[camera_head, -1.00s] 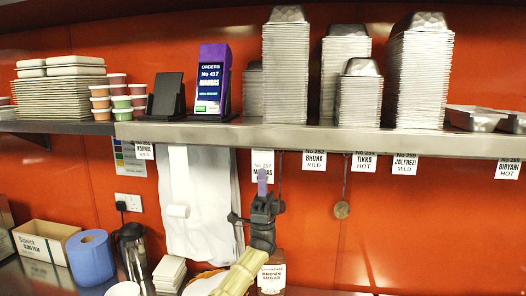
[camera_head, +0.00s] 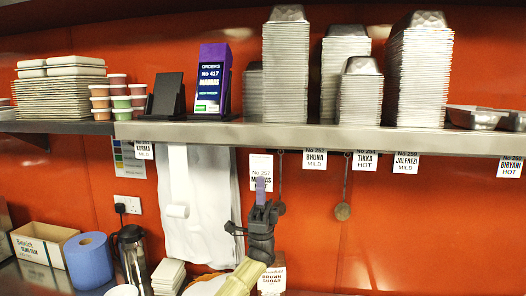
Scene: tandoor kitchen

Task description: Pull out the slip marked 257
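The slip marked 257 (camera_head: 261,163) is a white paper hanging just below the front edge of the steel shelf, near the middle. A blank upper part shows above its print, and the lower print is partly covered by my gripper. I cannot tell whether its top edge is still held at the shelf. My gripper (camera_head: 261,190), dark with a purple tip, points up from below and overlaps the lower part of the slip. It appears closed on the slip, with the print just above the tip.
Other slips hang along the steel shelf (camera_head: 330,134): Korma (camera_head: 144,151), Bhuna (camera_head: 314,160), Tikka (camera_head: 365,161), Jalfrezi (camera_head: 405,163) and Biryani (camera_head: 509,168). Utensils hang either side of Bhuna. A brown sugar packet (camera_head: 272,281) stands behind my arm.

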